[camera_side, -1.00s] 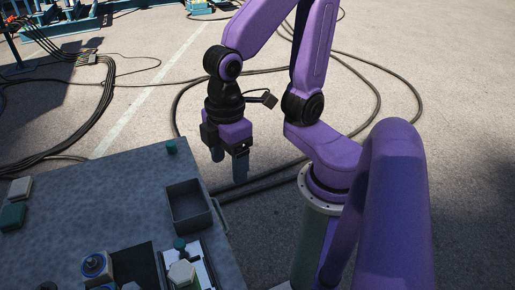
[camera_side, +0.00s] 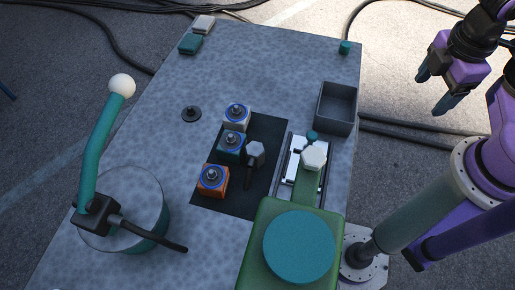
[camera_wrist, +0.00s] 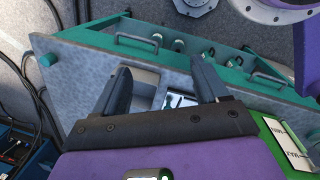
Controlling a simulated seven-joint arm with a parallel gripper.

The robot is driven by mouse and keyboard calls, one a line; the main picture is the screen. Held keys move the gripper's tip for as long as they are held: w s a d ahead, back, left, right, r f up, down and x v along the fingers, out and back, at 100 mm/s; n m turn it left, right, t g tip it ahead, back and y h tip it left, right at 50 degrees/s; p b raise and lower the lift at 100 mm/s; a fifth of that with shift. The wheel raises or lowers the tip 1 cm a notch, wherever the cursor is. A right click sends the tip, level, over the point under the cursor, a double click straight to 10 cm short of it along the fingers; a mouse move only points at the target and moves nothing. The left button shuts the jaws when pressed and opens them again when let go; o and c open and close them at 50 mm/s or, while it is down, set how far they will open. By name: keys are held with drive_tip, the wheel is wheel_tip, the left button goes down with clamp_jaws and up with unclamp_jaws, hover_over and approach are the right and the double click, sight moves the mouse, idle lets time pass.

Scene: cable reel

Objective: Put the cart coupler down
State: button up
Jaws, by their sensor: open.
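My gripper (camera_side: 433,92) is open, its fingers apart with nothing between them, off the right edge of the table in the side view. Its two fingers also show in the wrist view (camera_wrist: 163,78), with the table beyond them. I cannot tell for sure which piece is the cart coupler. A dark piece with a grey hexagonal head (camera_side: 254,150) is on the black mat (camera_side: 262,127). Beside it stand a white block (camera_side: 237,122), a teal block (camera_side: 231,155) and an orange block (camera_side: 214,189), each with a blue ringed top.
An open grey bin (camera_side: 337,128) stands near the table's right edge. A drum with a teal handle (camera_side: 94,150) is at front left, and a green reel stand (camera_side: 250,270) at the front.

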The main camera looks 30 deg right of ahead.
drive_tip(key=w+a+f+n+t+h, duration=0.1)
drive_tip(key=w+a+n+t, duration=0.2)
drive_tip(key=w+n+t, duration=0.4)
drive_tip(key=w+a+f+n+t+h, duration=0.2)
drive_tip(key=w+a+n+t, duration=0.25)
drive_tip(key=w+n, duration=0.35)
drive_tip(key=n+y, duration=1.1)
drive_tip(key=n, duration=0.1)
approach(261, 154)
drive_tip(key=w+d+r, duration=0.2)
drive_tip(key=w+d, duration=0.3)
drive_tip(key=w, duration=0.4)
drive_tip(key=s+a+f+n+g+y, duration=0.1)
drive_tip(key=s+a+f+n, duration=0.1)
drive_tip(key=s+a+f+n+g+y, duration=0.1)
drive_tip(key=s+a+f+n+y, duration=0.1)
drive_tip(key=shift+s+f+g, duration=0.15)
drive_tip(key=shift+s+g, duration=0.15)
drive_tip(key=shift+g, duration=0.05)
drive_tip(key=shift+x, duration=3.65)
